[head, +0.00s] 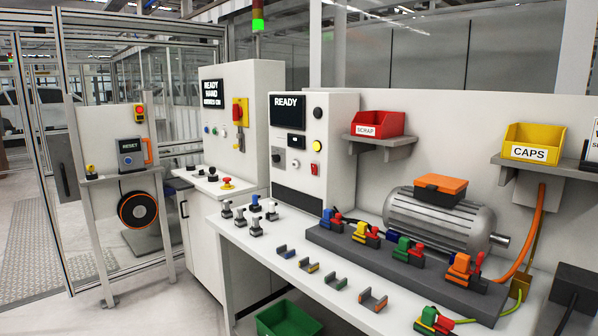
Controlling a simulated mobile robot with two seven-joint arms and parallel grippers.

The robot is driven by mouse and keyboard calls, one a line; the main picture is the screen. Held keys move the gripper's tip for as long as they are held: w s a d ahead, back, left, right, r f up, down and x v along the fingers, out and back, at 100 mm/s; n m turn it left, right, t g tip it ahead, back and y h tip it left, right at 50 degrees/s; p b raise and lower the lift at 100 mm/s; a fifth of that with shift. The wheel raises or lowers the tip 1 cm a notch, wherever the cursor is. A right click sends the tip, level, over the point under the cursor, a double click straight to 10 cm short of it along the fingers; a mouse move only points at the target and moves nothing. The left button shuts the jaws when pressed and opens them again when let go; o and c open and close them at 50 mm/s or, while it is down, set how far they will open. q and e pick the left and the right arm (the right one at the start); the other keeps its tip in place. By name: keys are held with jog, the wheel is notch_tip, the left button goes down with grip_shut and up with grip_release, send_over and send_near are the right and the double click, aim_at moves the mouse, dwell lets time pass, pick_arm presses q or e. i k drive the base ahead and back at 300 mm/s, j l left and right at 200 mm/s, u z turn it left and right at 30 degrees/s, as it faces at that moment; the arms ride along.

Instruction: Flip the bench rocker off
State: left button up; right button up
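The bench control cabinet (341,103) stands on the white workbench, with a dark screen reading READY (287,107). A small red switch (314,169), which looks like the rocker, sits low on the right of its front panel. It is too small to tell which way it is tipped. Above it are a yellow button (317,146) and a black knob (318,113). To its left are a small black display (296,141) and a grey switch plate (279,159). Neither of my grippers is in view.
A motor (440,216) sits behind a grey rail (400,262) carrying several coloured connectors. Small clips and plugs lie along the bench front (262,250). A red SCRAP bin (377,124) and a yellow CAPS bin (533,143) sit on shelves. A green crate (288,319) is below.

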aim_at(314, 170)
jog(key=z, duration=0.5)
jog(key=i+j+z, duration=0.15)
jog(key=j+z, duration=0.3)
jog(key=i+j+z, duration=0.1)
jog(key=j+z, duration=0.15)
jog(key=z, duration=0.2)
jog(key=j+z, duration=0.35)
jog(key=j, duration=0.55)
jog(key=j+z, duration=0.15)
jog(key=j, duration=2.15)
